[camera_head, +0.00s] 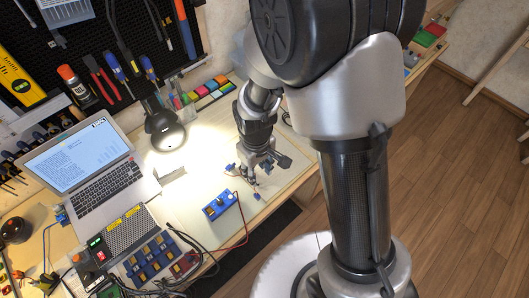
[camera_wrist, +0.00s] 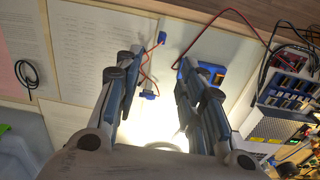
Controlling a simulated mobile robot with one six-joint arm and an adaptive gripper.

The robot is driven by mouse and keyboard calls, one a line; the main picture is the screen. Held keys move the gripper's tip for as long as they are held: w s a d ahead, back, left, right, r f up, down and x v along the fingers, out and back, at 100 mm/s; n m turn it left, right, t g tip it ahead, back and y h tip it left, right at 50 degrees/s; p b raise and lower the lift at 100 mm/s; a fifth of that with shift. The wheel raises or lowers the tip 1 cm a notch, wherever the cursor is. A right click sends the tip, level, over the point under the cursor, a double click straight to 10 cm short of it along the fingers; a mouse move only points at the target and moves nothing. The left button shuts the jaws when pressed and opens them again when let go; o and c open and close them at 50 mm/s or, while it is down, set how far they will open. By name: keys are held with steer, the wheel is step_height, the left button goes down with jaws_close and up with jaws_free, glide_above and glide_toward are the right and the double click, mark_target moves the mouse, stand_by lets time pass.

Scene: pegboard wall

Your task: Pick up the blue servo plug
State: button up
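The blue servo plug (camera_wrist: 162,38) is a small blue piece at the end of thin red-orange wires, lying on the light work surface. In the head view, it appears as a small dark blue piece (camera_head: 257,197) just below my gripper. The wires lead to another small blue part (camera_wrist: 149,95), apparently the servo, seen between my fingers in the wrist view. My gripper (camera_wrist: 160,62) is open, with nothing between its pads, one finger to each side of the wires. In the head view, my gripper (camera_head: 248,180) points down close above the work surface.
A blue box (camera_wrist: 214,72) with a red cable lies beside my right finger in the wrist view. A laptop (camera_head: 85,170), a lit lamp (camera_head: 166,130) and blue modules (camera_head: 155,258) stand to the left. Printed sheets (camera_wrist: 98,50) lie on the bench.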

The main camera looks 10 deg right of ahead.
steer(key=b, duration=0.4)
glide_above(257, 195)
steer(key=f, duration=1.2)
steer(key=shift+d+f, duration=0.25)
steer(key=shift+f, duration=0.15)
steer(key=f, duration=0.1)
steer(key=f+b, duration=0.1)
steer(key=f, duration=0.1)
steer(key=f+b, duration=0.1)
steer(key=f, duration=0.1)
steer(key=shift+a, duration=0.25)
steer(key=shift+c, duration=0.2)
steer(key=c, duration=0.8)
